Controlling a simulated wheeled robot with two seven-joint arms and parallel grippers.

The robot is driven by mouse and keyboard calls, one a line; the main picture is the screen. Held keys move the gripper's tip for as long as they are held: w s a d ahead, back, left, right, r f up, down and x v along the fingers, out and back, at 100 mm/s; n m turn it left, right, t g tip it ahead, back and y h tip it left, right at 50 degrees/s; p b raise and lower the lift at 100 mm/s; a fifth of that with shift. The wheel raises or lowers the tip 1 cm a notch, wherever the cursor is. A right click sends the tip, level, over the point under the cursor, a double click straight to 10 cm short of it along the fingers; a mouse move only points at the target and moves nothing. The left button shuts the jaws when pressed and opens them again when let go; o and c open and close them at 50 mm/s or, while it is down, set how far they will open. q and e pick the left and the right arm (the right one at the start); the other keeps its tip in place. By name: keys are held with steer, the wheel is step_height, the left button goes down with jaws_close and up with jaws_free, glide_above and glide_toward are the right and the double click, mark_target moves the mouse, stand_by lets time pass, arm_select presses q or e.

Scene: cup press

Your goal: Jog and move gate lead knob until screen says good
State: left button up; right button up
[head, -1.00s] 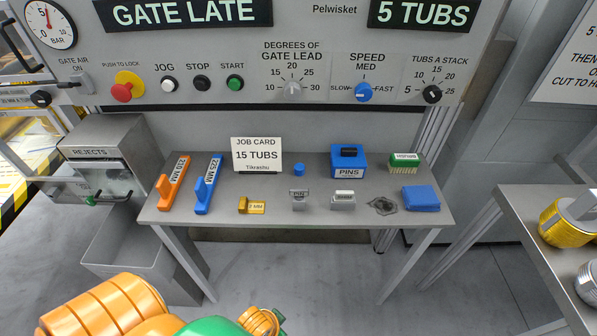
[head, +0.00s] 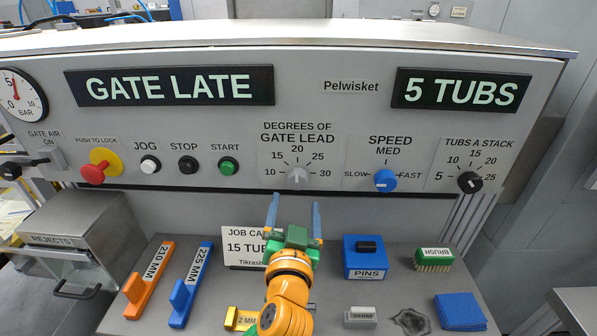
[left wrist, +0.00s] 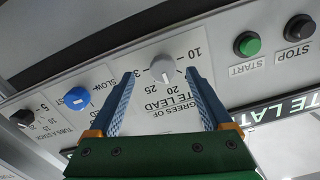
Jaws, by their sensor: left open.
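The grey gate lead knob (head: 297,176) sits on the panel below its dial marks from 10 to 30, its pointer near the 20. It also shows in the left wrist view (left wrist: 163,68), ahead of and between my fingertips. My left gripper (head: 294,203) is open, just below the knob and apart from it, with nothing between the fingers. The screen (head: 169,86) reads GATE LATE. A second screen (head: 460,91) reads 5 TUBS. The white JOG button (head: 150,165) is left of the knob. My right gripper is not in view.
Black STOP (head: 188,165) and green START (head: 228,166) buttons are between JOG and the knob. A red push-to-lock button (head: 94,173) is at left. The blue speed knob (head: 385,180) and black tubs knob (head: 469,182) are at right. Tools lie on the shelf below.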

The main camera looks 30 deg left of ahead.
mark_target(297, 183)
arm_select(q)
steer(key=shift+w+a+r, duration=0.35)
steer(key=shift+w, duration=0.25)
steer(key=shift+w+a+r+y+p, duration=0.35)
steer(key=shift+w+r+p, duration=0.15)
steer(key=shift+w+p, duration=0.2)
steer(key=shift+w+a+r, duration=0.1)
steer(key=shift+w+a, duration=0.15)
steer(key=shift+w+a+f, duration=0.3)
steer(key=shift+w+a, duration=0.25)
steer(key=shift+w, duration=0.3)
steer(key=shift+w+a+f, duration=0.1)
steer(key=shift+w+f, duration=0.05)
steer(key=shift+w, duration=0.05)
steer(key=shift+s, duration=0.2)
steer(key=c, duration=0.6)
jaws_close()
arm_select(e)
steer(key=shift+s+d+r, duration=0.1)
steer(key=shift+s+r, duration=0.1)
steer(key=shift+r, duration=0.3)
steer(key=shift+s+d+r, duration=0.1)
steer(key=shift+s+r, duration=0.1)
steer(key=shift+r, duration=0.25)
